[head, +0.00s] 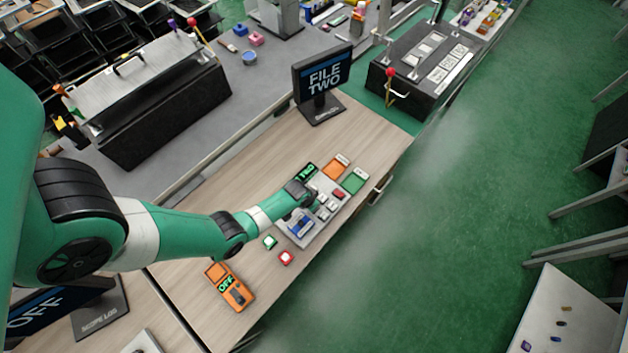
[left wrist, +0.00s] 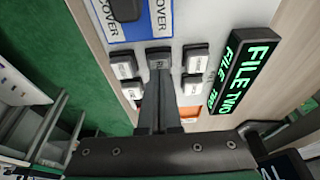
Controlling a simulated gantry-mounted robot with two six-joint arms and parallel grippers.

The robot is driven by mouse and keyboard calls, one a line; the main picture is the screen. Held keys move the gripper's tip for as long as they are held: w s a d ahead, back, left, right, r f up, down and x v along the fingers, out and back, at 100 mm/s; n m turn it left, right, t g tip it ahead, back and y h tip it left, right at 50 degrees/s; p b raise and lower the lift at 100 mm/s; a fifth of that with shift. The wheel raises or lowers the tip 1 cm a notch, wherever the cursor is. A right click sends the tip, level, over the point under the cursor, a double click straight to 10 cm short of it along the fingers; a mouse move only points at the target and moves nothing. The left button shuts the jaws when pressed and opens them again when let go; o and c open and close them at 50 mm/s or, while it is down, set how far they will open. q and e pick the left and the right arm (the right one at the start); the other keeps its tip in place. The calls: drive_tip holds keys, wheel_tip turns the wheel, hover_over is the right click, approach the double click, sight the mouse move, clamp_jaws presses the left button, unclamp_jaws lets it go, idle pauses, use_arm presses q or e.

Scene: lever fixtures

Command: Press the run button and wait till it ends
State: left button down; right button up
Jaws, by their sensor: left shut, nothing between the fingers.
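A light grey control panel (head: 298,240) lies on the wooden bench. In the left wrist view it carries several small grey keys, among them a left key (left wrist: 122,65) and a right key (left wrist: 195,57). My left gripper (left wrist: 156,78) is shut and empty. Its fingertips are over the middle key (left wrist: 158,56), whose lettering is partly hidden and too small to read surely; I cannot tell whether they press it. A display reading FILE TWO in green (left wrist: 250,72) stands beside the keys. The monitor (head: 322,76) also reads FILE TWO. My right gripper is not in view.
Orange (head: 336,165) and green (head: 355,181) blocks lie beside the panel's far end. A green-edged button (head: 270,242), a red button (head: 286,257) and an orange device showing OFF (head: 232,290) lie nearer. Black lever boxes (head: 165,115) stand behind. Green floor is open to the right.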

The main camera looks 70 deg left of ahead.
use_arm(q)
drive_tip(key=shift+f, duration=0.35)
drive_tip(key=shift+r, duration=0.1)
wheel_tip(320, 180, up, 8)
drive_tip(key=p, duration=0.7)
idle(0.3)
